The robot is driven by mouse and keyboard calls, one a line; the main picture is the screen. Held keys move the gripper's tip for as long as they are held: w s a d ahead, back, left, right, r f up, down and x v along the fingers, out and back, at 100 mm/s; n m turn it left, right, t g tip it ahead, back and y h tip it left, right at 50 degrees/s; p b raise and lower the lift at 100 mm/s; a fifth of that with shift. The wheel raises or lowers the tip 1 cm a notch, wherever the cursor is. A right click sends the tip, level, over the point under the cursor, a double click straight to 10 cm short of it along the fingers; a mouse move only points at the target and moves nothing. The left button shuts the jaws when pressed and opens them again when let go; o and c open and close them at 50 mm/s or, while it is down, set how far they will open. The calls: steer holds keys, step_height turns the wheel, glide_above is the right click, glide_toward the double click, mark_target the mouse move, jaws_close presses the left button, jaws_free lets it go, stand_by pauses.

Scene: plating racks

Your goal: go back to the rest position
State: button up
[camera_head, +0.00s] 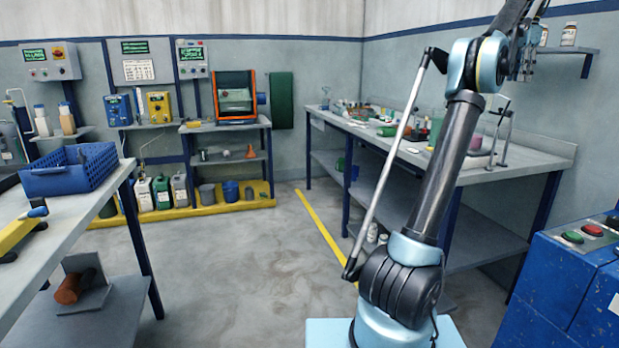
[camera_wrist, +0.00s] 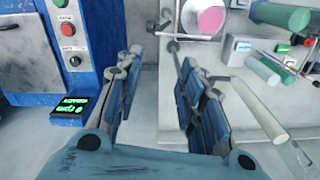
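My gripper (camera_wrist: 154,62) shows in the wrist view with its two blue-padded fingers apart. Bare pale surface and an edge show between them, and nothing is held. My arm rises from its base in the head view and bends at the top right. The gripper end there is partly cut off by the frame and hard to make out. In the wrist view, the fingers are between a blue control cabinet (camera_wrist: 52,45) on the left and bench items on the right. A long pale cylinder (camera_wrist: 258,108) appears beside the right finger; I cannot tell its distance.
A grey workbench (camera_head: 400,146) with jars and stands runs along the right wall, close behind my arm. The blue cabinet (camera_head: 560,280) stands at the right. A blue crate (camera_head: 70,178) sits on the left table (camera_head: 75,222). The middle floor (camera_head: 240,265) is clear.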

steer(key=s+a+f+n, duration=0.1)
steer(key=a+f+n, duration=0.2)
steer(key=a, duration=0.9)
steer(key=s+a+f+n, duration=0.1)
steer(key=a+f+n, duration=0.15)
steer(key=a, duration=0.95)
steer(key=s+a+f+n+t, duration=0.1)
steer(key=s+a+f+n, duration=0.1)
steer(key=s+a+f, duration=0.5)
steer(key=s+a+f+n, duration=0.3)
steer(key=a+f, duration=0.2)
steer(key=a, duration=0.4)
steer(key=s+a+f+n, duration=0.2)
steer(key=s+a+f, duration=0.2)
steer(key=s+f, duration=0.3)
steer(key=s+a+f+n, duration=0.2)
steer(key=s+a+f, duration=0.2)
steer(key=f, duration=0.9)
steer(key=s+a+f+n+t, duration=0.1)
steer(key=s+a+f, duration=0.3)
steer(key=s+f, duration=0.6)
steer(key=shift+n, duration=0.85)
steer(key=shift+w+f, duration=0.2)
steer(key=shift+w, duration=0.3)
